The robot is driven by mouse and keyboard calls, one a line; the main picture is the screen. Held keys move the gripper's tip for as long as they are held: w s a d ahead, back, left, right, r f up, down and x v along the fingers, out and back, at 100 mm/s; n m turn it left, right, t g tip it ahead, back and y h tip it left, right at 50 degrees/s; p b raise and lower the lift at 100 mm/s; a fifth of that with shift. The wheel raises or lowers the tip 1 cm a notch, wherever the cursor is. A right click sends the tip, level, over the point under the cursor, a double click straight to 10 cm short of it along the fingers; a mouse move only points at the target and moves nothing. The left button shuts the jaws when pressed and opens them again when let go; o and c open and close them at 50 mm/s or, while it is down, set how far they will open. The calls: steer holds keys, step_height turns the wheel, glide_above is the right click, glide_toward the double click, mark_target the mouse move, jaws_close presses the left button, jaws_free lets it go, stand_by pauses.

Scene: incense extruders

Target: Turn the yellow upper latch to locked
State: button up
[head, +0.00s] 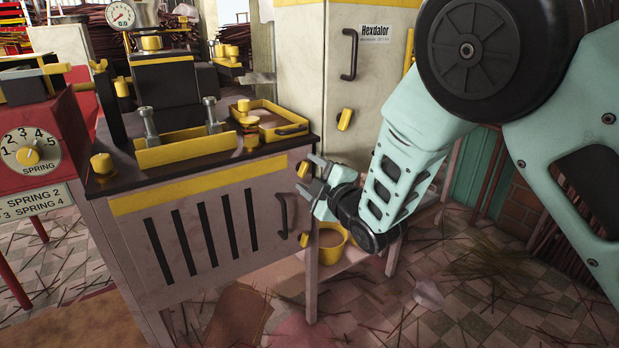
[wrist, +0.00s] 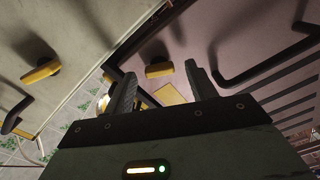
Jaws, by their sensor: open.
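The yellow upper latch (head: 303,169) is on the right edge of the grey-pink cabinet front, above the lower yellow latch (head: 305,239). In the head view it looks slightly tilted. My gripper (head: 307,174) is open at the upper latch, one finger above and to the right, one below. In the wrist view a yellow latch (wrist: 158,70), which looks like this one, shows between the tips of my open gripper (wrist: 161,72). The fingers look apart from it; I cannot tell the remaining depth. The latch base is partly hidden in the head view.
The cabinet's black handle (head: 283,215) is left of the latches; it also shows in the wrist view (wrist: 265,65). Behind stands the cream Hexdalor cabinet (head: 340,75) with its own yellow latch (head: 345,119). A yellow bucket (head: 326,246) sits low behind my gripper.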

steer(key=shift+w+a, duration=0.15)
steer(key=shift+w, duration=0.15)
steer(key=c, duration=1)
steer(key=m, duration=0.6)
steer(key=shift+m, duration=0.3)
steer(key=m, duration=0.6)
